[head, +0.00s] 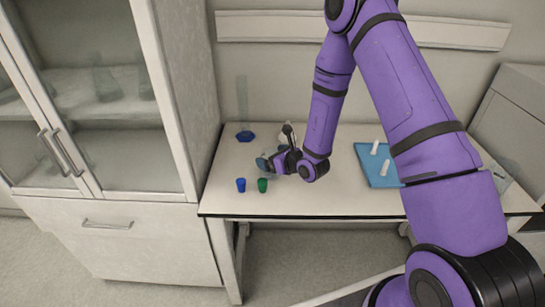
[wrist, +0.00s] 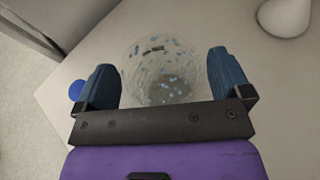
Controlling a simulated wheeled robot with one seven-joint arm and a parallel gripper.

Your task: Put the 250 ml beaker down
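The 250 ml beaker (wrist: 162,72) is clear glass with pale blue speckles and a small dark mark. Whether the beaker's base touches the table is hard to tell.
A blue cup (head: 241,185) and a green cup (head: 262,185) stand near the table's (head: 320,200) front edge, close to my gripper. A measuring cylinder with a blue base (head: 245,136) stands behind. A blue tray (head: 368,174) with white pieces lies right. A glass-doored cabinet (head: 110,110) borders the left.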

